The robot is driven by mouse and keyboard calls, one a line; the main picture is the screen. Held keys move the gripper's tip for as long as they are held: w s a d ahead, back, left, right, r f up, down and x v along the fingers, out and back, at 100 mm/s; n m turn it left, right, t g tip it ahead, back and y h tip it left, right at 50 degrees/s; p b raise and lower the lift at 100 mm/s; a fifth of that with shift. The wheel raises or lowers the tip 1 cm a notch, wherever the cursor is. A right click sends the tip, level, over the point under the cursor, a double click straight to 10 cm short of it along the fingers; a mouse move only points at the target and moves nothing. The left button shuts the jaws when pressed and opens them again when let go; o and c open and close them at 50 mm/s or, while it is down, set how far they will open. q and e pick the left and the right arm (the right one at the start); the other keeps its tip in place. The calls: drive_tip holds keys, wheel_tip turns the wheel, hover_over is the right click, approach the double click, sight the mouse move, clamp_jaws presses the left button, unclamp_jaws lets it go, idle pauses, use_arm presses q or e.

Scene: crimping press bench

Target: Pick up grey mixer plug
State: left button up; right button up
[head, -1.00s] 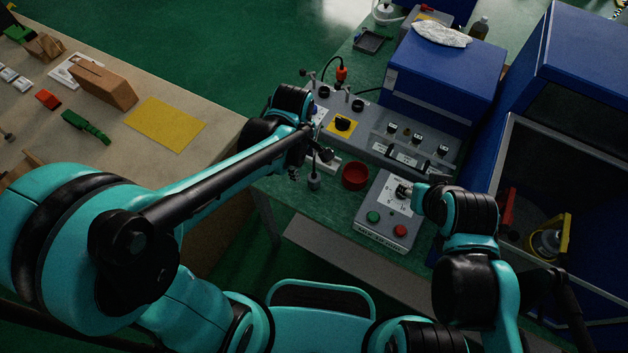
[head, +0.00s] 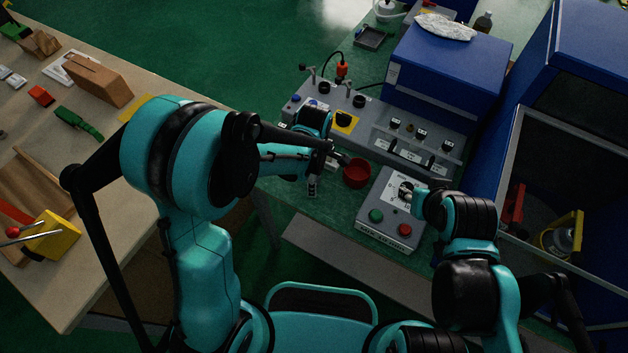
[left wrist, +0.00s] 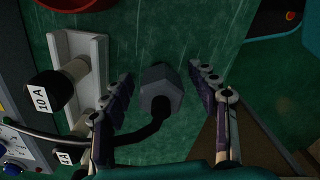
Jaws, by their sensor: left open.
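The grey mixer plug (left wrist: 161,88) lies on the green bench top in the left wrist view, with its dark cable curving away to the lower left. My left gripper (left wrist: 160,76) is open, with one finger on each side of the plug. I cannot tell whether the fingers touch it. In the head view my left gripper (head: 318,178) is low at the bench's front edge and hides the plug. My right gripper (head: 409,191) is at the knob of the grey control box (head: 370,224); its fingers are too small to read.
A red bowl (head: 357,173) stands just right of my left gripper. A white holder (left wrist: 78,75) with a black 10 A plug (left wrist: 48,92) is beside the grey plug. The grey press panel (head: 415,134) and blue housing (head: 440,80) stand behind.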

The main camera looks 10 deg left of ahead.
use_arm(q)
drive_tip(key=c, duration=1.2)
drive_tip(key=shift+r, duration=0.15)
drive_tip(key=shift+c, duration=0.3)
